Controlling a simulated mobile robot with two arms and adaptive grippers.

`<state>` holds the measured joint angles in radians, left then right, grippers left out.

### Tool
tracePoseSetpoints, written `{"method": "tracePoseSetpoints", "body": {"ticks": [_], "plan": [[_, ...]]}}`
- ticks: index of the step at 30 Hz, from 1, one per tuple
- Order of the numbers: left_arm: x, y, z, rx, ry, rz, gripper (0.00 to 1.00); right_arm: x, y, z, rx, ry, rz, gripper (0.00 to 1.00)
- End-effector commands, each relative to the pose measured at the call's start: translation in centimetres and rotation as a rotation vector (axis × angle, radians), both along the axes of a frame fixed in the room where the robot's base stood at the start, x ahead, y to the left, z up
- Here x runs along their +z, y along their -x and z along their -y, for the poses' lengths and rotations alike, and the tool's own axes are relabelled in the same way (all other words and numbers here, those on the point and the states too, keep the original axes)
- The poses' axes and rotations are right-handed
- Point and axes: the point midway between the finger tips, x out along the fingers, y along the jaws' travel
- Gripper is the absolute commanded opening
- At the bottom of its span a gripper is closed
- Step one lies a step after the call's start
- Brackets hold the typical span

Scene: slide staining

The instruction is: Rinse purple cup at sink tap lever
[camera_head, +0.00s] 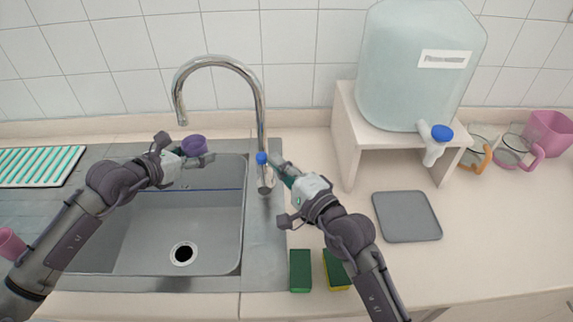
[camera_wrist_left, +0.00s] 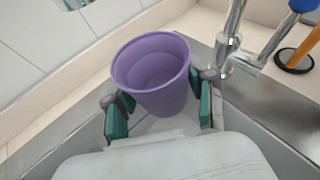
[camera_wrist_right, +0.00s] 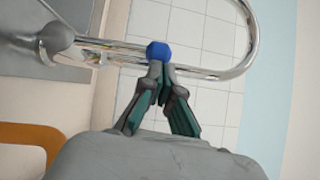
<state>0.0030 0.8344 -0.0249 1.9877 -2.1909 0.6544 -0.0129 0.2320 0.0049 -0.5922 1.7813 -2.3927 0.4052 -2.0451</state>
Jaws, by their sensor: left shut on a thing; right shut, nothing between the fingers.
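The purple cup (camera_head: 194,145) is upright at the back of the sink, near the spout of the tap (camera_head: 262,110). My left gripper (camera_head: 183,152) is shut on the purple cup; in the left wrist view the cup (camera_wrist_left: 153,75) sits between its two fingers (camera_wrist_left: 160,105). The cup looks empty inside, and no water shows at the spout. The tap lever's blue end (camera_head: 262,158) sticks out beside the tap's base. My right gripper (camera_head: 277,162) is shut and empty, its tips at the blue lever end (camera_wrist_right: 158,50) in the right wrist view. I cannot tell whether they touch.
The sink basin (camera_head: 215,255) is empty below the left arm. A water jug (camera_head: 420,60) stands on a white stand (camera_head: 347,130) at right, with glass mugs (camera_head: 480,150) beside it. Two sponges (camera_head: 300,270) (camera_head: 336,270) and a grey mat (camera_head: 407,216) lie right of the sink.

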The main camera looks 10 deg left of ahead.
Motion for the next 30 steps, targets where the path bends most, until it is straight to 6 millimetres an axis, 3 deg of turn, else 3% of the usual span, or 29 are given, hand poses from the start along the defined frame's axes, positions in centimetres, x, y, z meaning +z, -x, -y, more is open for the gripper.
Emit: {"method": "tracePoseSetpoints", "body": {"ticks": [8, 15, 24, 30], "plan": [[0.0, 0.0, 0.0, 0.000, 0.000, 0.001, 0.21, 0.0, -0.1, 0.6, 0.000, 0.001, 0.001, 0.00], [0.0, 0.0, 0.0, 0.000, 0.000, 0.001, 0.21, 0.1, -0.4, 4.4, -0.001, 0.006, 0.003, 0.00], [0.0, 0.0, 0.0, 0.000, 0.000, 0.001, 0.21, 0.1, 3.9, 9.0, 0.000, 0.003, -0.001, 0.00], [0.0, 0.0, 0.0, 0.000, 0.000, 0.001, 0.21, 0.3, 5.5, 10.9, 0.000, 0.002, -0.001, 0.00]]}}
